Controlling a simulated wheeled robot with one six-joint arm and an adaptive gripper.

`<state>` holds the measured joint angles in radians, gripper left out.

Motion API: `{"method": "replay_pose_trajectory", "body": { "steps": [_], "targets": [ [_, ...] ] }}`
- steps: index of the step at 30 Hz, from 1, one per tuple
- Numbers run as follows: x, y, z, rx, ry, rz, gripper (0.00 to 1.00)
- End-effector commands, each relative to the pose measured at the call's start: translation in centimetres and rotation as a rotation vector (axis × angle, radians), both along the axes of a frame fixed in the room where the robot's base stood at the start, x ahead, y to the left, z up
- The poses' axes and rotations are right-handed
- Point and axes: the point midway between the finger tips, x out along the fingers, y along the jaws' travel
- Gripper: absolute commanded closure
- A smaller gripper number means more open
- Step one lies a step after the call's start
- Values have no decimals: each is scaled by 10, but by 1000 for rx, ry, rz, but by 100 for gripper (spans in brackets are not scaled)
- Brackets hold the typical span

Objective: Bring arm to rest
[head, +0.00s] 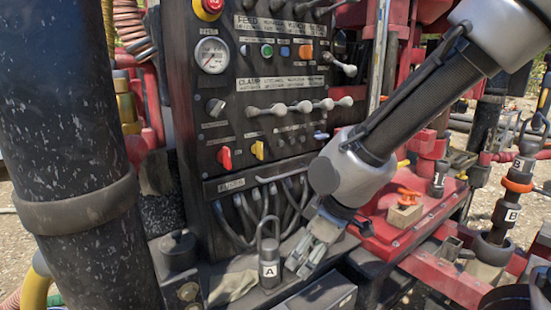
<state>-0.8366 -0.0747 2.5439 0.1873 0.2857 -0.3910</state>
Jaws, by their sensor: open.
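My arm comes in from the upper right of the head view and reaches down to the lower middle. My gripper (303,265) is open and points down and left. It is just right of a dark grey cylinder labelled A (269,268), which stands upright on a ledge and has a loop handle on top. The picture does not show whether the fingers touch the cylinder. Nothing is seen between the fingers.
A black control panel (262,80) with gauge, levers and knobs stands behind my gripper. A thick black pipe (75,130) fills the left. A red tank top (400,235) with an orange-handled valve (405,205) is at right. Cylinder B (510,212) stands further right.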

Motion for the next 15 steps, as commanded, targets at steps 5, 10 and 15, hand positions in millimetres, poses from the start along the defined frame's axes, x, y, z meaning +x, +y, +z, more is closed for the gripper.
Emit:
{"method": "replay_pose_trajectory", "body": {
  "steps": [5, 10, 15],
  "targets": [
    [-27, -138, 57, -100, 204, -472, 25],
    [-60, -235, 106, -87, 181, -789, 25],
    [-72, -278, 135, 3, 61, -976, 25]
  ]
}}
